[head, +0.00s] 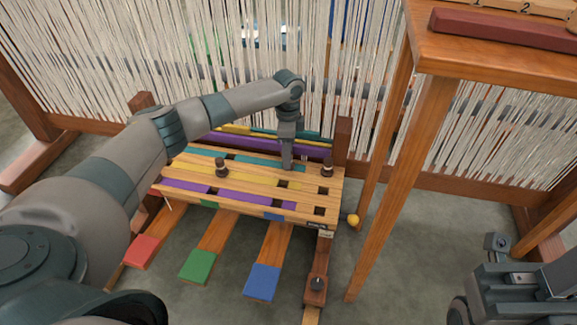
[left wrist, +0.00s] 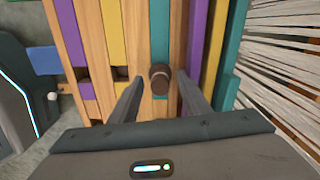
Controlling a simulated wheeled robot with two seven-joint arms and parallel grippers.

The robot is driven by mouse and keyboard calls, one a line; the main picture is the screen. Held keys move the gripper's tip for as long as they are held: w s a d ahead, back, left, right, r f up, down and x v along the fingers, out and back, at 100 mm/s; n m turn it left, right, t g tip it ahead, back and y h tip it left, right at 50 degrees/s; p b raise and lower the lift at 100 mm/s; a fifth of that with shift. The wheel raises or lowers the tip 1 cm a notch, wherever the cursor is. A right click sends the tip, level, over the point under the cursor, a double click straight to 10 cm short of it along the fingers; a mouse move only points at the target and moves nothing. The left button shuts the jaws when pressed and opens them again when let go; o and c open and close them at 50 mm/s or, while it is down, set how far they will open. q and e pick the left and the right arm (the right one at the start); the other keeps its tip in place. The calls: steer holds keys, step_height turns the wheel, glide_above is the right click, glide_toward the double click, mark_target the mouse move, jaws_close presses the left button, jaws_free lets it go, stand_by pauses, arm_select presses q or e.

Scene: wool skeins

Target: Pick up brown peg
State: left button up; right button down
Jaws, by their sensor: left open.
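My left gripper (head: 287,163) points down over the slotted wooden board (head: 255,207), its jaws open. In the left wrist view a brown peg with a pale band (left wrist: 160,79) stands between the two fingers, near the tips; I cannot tell whether they touch it. In the head view two dark brown pegs show: a left peg (head: 222,168) and a right peg (head: 327,168) near the board's right end. I cannot tell which peg, if either, is the one between the fingers. My right gripper (head: 508,260) is at the lower right, away from the board; its jaws are unclear.
The loom's pale hanging threads (head: 240,60) rise close behind the board. Red (head: 143,251), green (head: 198,267) and blue (head: 263,281) pedals stick out in front. A yellow ball (head: 353,220) is near a tall wooden stand (head: 415,160) on the right.

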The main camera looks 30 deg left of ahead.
arm_select(q)
steer(key=shift+f, duration=0.35)
jaws_close()
steer(key=shift+r, duration=0.2)
